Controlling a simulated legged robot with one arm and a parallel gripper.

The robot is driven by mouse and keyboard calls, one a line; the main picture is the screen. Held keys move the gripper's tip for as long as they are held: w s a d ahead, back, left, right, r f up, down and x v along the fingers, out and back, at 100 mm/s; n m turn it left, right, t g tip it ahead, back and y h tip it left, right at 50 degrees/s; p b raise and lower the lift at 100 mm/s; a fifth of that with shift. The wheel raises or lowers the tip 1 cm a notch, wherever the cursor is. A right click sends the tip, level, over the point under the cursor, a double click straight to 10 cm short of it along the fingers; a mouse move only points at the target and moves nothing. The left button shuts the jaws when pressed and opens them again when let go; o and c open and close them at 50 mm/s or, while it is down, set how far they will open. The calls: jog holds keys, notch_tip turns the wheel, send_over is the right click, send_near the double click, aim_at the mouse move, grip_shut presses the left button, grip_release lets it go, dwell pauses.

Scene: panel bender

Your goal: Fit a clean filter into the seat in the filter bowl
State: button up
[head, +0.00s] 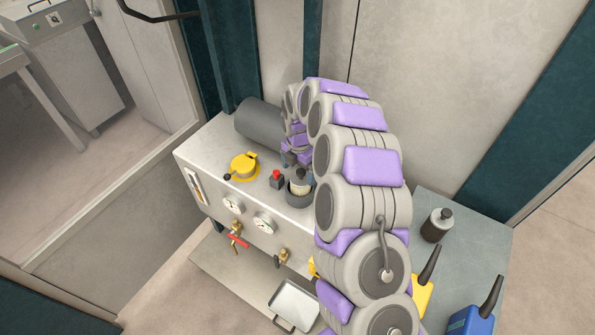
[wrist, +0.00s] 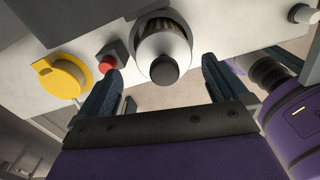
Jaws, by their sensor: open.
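A pale filter with a dark knob (head: 301,179) stands in the dark round filter bowl (head: 297,201) on top of the grey cabinet. In the wrist view the filter's knob (wrist: 164,69) faces me, with pleats and the bowl rim behind it. Whether the filter is fully down in its seat cannot be told. My gripper (wrist: 160,72) is open, its two dark fingers apart on either side of the knob and not closed on it. A second, dark-bodied filter (head: 436,226) with a pale top and dark knob stands on the side table at right.
A dark grey cylinder (head: 261,124) lies behind. Gauges and valves line the cabinet front. A metal tray (head: 294,303), yellow can (head: 420,297) and blue can (head: 473,320) are lower down.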

notch_tip(320, 180, up, 16)
jog(key=shift+a+p, duration=0.35)
jog(key=shift+f, duration=0.1)
dwell(0.5)
